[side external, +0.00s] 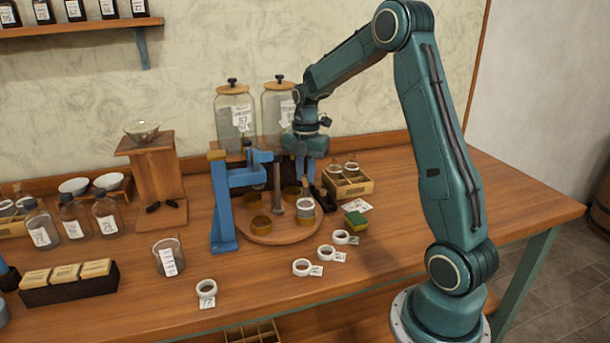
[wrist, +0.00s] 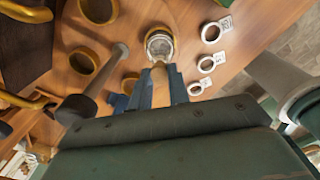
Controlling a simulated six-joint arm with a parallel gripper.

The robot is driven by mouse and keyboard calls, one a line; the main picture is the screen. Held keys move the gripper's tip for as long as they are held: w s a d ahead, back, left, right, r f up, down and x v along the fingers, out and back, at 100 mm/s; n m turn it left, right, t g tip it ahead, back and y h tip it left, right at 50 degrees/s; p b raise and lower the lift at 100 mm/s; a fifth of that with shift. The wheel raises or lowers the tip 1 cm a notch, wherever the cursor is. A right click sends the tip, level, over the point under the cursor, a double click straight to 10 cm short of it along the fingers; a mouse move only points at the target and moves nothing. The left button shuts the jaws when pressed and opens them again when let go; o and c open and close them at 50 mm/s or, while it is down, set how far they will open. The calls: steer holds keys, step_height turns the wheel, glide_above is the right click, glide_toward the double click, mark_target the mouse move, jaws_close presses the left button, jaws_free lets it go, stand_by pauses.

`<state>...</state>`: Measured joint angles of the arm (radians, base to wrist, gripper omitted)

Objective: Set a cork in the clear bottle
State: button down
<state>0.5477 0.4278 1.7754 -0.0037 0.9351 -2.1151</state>
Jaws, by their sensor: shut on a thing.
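My gripper (side external: 305,185) points down over the round wooden stand, its two blue fingers closed. In the wrist view, a small tan piece that looks like the cork (wrist: 159,65) sits between the fingertips (wrist: 159,71). The clear bottle (side external: 305,208) stands in a brass ring at the right of the stand, below my fingers. In the wrist view, the clear bottle (wrist: 160,44) shows just beyond the fingertips. The cork overlaps the bottle's near edge in that view, and I cannot tell whether they touch. The cork cannot be made out in the side view.
The round wooden stand (side external: 270,239) has a central post (side external: 278,190) and other brass rings. A blue press frame (side external: 222,205) stands at its left. White rings with tags (side external: 302,267), a green-yellow sponge (side external: 355,219) and a bottle crate (side external: 348,188) lie nearby.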

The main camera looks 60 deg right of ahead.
mark_target(306, 176)
steer(key=shift+f, duration=0.95)
stand_by(1.8)
steer(key=c, duration=0.9)
jaws_free()
steer(key=shift+o, duration=0.2)
steer(key=shift+r, duration=0.25)
steer(key=shift+r, duration=3.3)
